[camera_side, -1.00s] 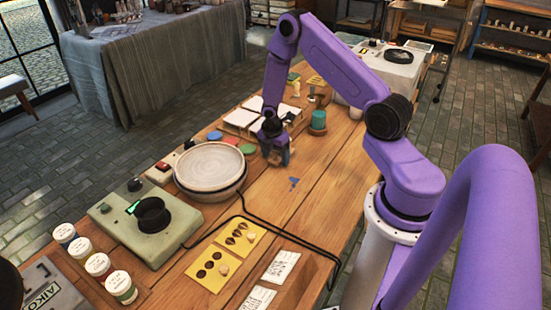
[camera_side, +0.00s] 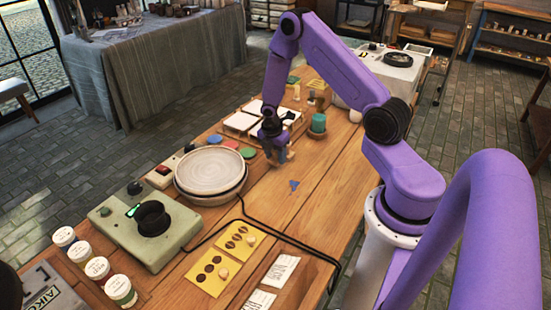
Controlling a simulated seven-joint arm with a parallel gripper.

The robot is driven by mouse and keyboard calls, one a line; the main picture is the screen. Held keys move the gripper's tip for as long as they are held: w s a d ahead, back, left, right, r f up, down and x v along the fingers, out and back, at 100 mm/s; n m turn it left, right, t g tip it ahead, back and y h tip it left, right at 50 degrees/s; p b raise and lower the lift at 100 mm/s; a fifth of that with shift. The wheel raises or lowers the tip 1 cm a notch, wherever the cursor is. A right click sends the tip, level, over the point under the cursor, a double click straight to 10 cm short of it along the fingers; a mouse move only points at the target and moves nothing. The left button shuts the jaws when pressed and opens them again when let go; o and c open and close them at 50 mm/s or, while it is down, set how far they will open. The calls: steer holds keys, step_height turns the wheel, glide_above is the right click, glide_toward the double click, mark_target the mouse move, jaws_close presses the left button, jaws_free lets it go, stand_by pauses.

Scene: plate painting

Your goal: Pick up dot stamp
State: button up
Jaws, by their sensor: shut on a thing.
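My gripper (camera_side: 277,153) points down over the wooden table, right of the big bowl and in front of the white tiles. It is shut on a small tan piece (camera_side: 288,153). The arm and fingers hide most of this piece, so I cannot tell its shape or whether it is the dot stamp. A yellow card with dark dots (camera_side: 211,286) lies at the near part of the table, with a small pale round piece (camera_side: 222,273) on it. A second yellow card with dark leaf shapes (camera_side: 230,229) lies beside it.
The bowl (camera_side: 211,169) stands left of my gripper, with coloured discs (camera_side: 232,143) beyond it. A small blue three-pointed piece (camera_side: 294,186) lies in front. A black cable (camera_side: 243,205) crosses the table. The right-hand boards are mostly clear.

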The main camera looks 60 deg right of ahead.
steer(key=s+a+r, duration=0.3)
steer(key=s+r, duration=0.2)
steer(key=s, duration=0.1)
steer(key=s+a+r, duration=0.2)
steer(key=s+r, duration=0.4)
steer(key=shift+s+a+r, duration=0.25)
steer(key=shift+s+a, duration=0.15)
steer(key=o, duration=0.5)
steer(key=c, duration=0.3)
steer(key=w+d+f, duration=0.2)
steer(key=w+d, duration=0.1)
steer(key=w, duration=0.9)
steer(key=w+d+f, duration=0.3)
steer(key=w, duration=1)
steer(key=shift+s+a+f, duration=0.1)
steer(key=shift+f, duration=2.6)
